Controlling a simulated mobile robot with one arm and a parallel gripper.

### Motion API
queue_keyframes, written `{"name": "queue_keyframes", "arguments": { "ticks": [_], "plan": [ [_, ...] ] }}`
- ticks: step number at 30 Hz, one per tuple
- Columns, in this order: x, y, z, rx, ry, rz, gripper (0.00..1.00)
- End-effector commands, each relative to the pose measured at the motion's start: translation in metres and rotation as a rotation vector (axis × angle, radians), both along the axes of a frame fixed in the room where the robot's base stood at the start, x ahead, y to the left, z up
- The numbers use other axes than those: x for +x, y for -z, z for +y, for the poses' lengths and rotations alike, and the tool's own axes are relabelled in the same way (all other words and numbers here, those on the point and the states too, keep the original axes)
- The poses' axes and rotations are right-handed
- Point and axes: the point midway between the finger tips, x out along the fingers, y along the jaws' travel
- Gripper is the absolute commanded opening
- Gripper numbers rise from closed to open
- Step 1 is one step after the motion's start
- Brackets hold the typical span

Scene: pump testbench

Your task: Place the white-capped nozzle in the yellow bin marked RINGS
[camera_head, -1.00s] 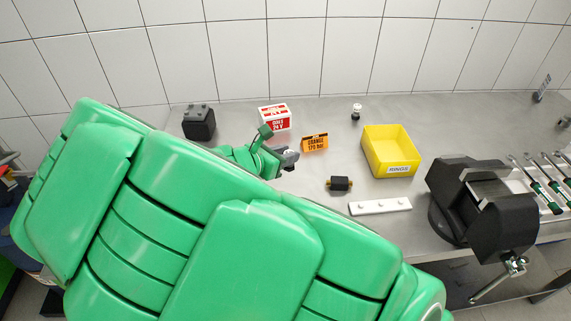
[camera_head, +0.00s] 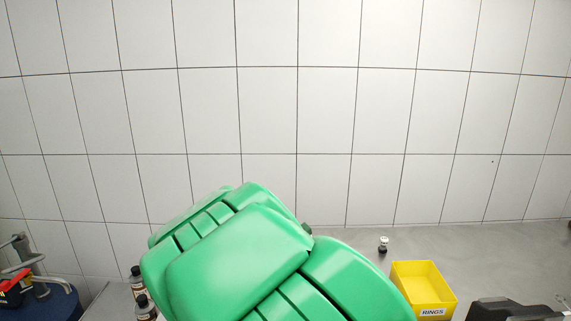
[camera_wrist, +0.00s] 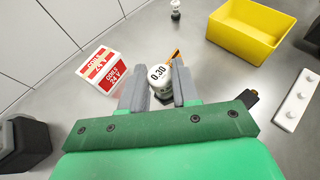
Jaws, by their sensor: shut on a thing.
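My gripper (camera_wrist: 159,88) is shut on a white-capped nozzle (camera_wrist: 160,75) in the wrist view. The cap faces the camera and reads "0.30"; its lower part is partly hidden by the fingers. The yellow bin (camera_wrist: 238,40) is at the upper right of the wrist view, apart from the gripper. In the head view the bin (camera_head: 428,301) is at the lower right with its RINGS label facing forward. My green arm hides the gripper and the held nozzle in the head view.
A small white-topped part (camera_wrist: 176,10) stands left of the bin. A red-and-white coils box (camera_wrist: 101,68) is left of the gripper, and a black block (camera_wrist: 24,143) is at far left. A white strip (camera_wrist: 297,100) lies at right.

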Motion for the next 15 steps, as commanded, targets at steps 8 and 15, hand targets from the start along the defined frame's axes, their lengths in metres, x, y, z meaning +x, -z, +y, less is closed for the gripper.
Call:
{"name": "queue_keyframes", "arguments": {
  "ticks": [8,15],
  "plan": [
    [0.047,-0.010,-0.018,0.011,-0.121,0.008,0.00],
    [0.082,-0.021,-0.036,0.017,-0.225,0.002,0.00]
  ]
}}
